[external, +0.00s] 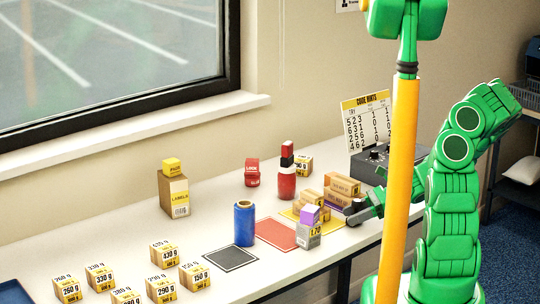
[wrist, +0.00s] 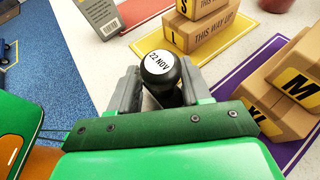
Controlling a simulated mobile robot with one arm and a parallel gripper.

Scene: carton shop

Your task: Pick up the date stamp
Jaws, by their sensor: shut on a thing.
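The date stamp (wrist: 160,64) has a black rounded knob with a white "22 NOV" label on top. In the wrist view it stands between the two grey fingers of my gripper (wrist: 157,88), which is shut on it. The stamp's lower part is hidden by the fingers and the green gripper body. In the external view my gripper (external: 366,208) is low over the front right of the table, beside the small cartons. The stamp is too small and dark to make out clearly there. I cannot tell whether its base touches the table.
Cartons stand on a yellow mat (wrist: 218,61) ahead and a purple mat (wrist: 292,146) at right. A grey barcode box (wrist: 97,18) is ahead left. A blue roll (external: 244,224), a red bottle (external: 287,182) and a black control box (external: 372,164) with a code sign are on the table.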

